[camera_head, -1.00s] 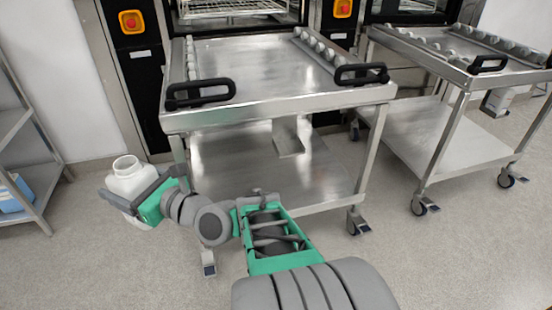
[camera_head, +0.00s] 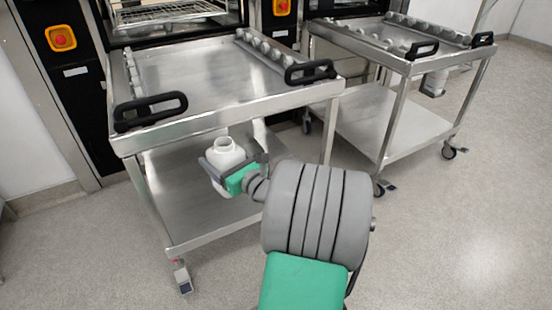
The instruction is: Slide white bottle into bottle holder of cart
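My gripper (camera_head: 220,166) is shut on the white bottle (camera_head: 226,153), with a grey finger along its near side. The bottle is upright, with its open neck on top. It is at the front of the near cart (camera_head: 230,85), just below the front edge of the top in the picture. The lower shelf shows behind it. A pale metal piece under the cart top, likely the bottle holder (camera_head: 260,131), shows just right of the bottle. It is partly hidden by the bottle and gripper. The bottle appears apart from it.
Open floor (camera_head: 450,240) lies to the right.

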